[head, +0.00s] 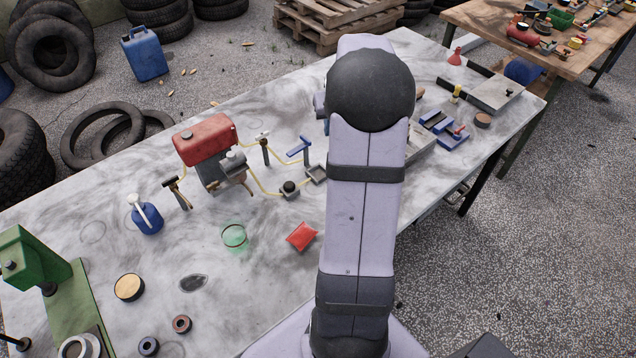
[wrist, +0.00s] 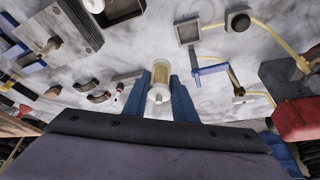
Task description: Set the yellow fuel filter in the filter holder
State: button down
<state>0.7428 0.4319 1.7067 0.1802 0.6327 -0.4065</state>
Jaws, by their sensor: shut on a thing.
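The yellow fuel filter (wrist: 160,76), a small clear-walled cylinder with a pale end, is between the two blue fingers of my gripper (wrist: 160,92) in the wrist view. My gripper is shut on it. A square grey open-topped fitting (wrist: 187,31) lies ahead of the filter and to its right, apart from it; it looks like the filter holder, but I cannot be sure. It also shows in the head view (head: 316,173), just left of my arm. My arm hides the gripper and filter in the head view.
A blue-topped stand (head: 299,147) is close beside the square fitting, with yellow hoses and a round black-topped fitting (head: 290,188) nearby. A red tank (head: 205,139) stands farther left. A red packet (head: 302,236) and green ring (head: 234,236) lie toward the front.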

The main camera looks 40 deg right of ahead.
notch_tip(320, 180, up, 6)
jog(key=w+n+y, duration=0.1)
jog(key=w+n, duration=0.2)
jog(key=r+n+y, duration=0.1)
jog(key=n+y, duration=0.2)
jog(key=n, duration=0.3)
send_over(312, 172)
jog(key=s, duration=0.2)
jog(key=shift+d+n, duration=0.3)
jog(key=shift+d, duration=0.1)
notch_tip(312, 172, down, 18)
jog(key=p, duration=0.3)
jog(key=shift+p, duration=0.4)
